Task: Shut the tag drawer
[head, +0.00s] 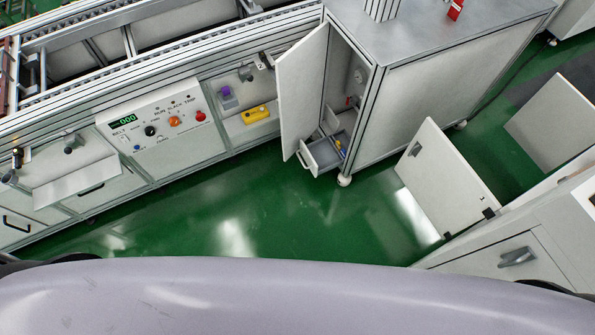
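A small grey drawer (309,163) stands pulled out low in the cabinet at the upper middle. Small blue and yellow items show inside it. No label on it can be read, so I cannot tell for sure that it is the tag drawer. The white cabinet door (301,90) stands open to the left of the drawer and hides part of the cabinet's inside. Neither of my grippers is in view.
A control panel (158,126) with buttons is on the conveyor front. A yellow item (256,114) lies in an open bay. Another white door (445,180) stands open at right. Green floor (270,205) is clear between me and the cabinet.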

